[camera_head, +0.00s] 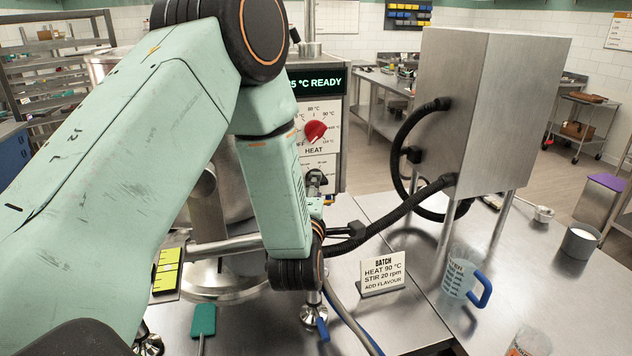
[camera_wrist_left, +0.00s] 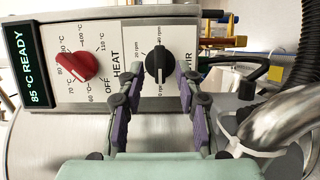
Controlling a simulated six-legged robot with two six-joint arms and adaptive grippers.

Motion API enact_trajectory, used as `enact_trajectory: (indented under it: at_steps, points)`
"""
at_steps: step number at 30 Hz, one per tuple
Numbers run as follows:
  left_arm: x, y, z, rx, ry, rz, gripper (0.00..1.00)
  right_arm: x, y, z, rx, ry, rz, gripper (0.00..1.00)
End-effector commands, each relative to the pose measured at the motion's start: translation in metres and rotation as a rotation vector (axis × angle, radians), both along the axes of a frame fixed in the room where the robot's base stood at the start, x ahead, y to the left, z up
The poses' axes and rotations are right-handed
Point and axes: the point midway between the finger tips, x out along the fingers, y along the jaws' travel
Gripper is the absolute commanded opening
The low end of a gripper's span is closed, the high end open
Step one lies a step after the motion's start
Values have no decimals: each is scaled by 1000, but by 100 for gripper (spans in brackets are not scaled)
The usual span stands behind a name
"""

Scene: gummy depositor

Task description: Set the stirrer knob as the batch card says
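The stirrer knob (camera_wrist_left: 158,62) is black and sits on the white STIR panel in the left wrist view. Its grip bar runs up and down in that picture; I cannot tell surely which rpm mark it points at. My left gripper (camera_wrist_left: 161,88) is open, its purple-padded fingers on either side of the knob's line, with nothing between them. The knob looks just beyond the fingertips; contact is not clear. The batch card (camera_head: 383,275) reads HEAT 90 °C, STIR 20 rpm, ADD FLAVOUR. My right gripper is not in view.
The red heat knob (camera_head: 315,131) is beside the STIR panel, under a display (camera_head: 318,82) that reads 85 °C READY in the wrist view. A steel box (camera_head: 480,110) with black hoses stands right. A blue-handled jug (camera_head: 462,282) and a grey cup (camera_head: 579,242) stand on the table.

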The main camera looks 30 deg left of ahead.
Motion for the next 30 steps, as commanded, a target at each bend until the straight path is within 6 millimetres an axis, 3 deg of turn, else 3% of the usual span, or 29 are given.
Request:
enact_trajectory:
  at_steps: [6,14,27,30]
  points:
    - [14,7,0,0,1,1,35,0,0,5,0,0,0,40]
    - [17,9,0,1,0,0,35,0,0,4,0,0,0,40]
    - [17,9,-1,0,1,1,0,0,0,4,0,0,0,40]
    - [17,9,-1,0,2,0,0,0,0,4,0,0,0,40]
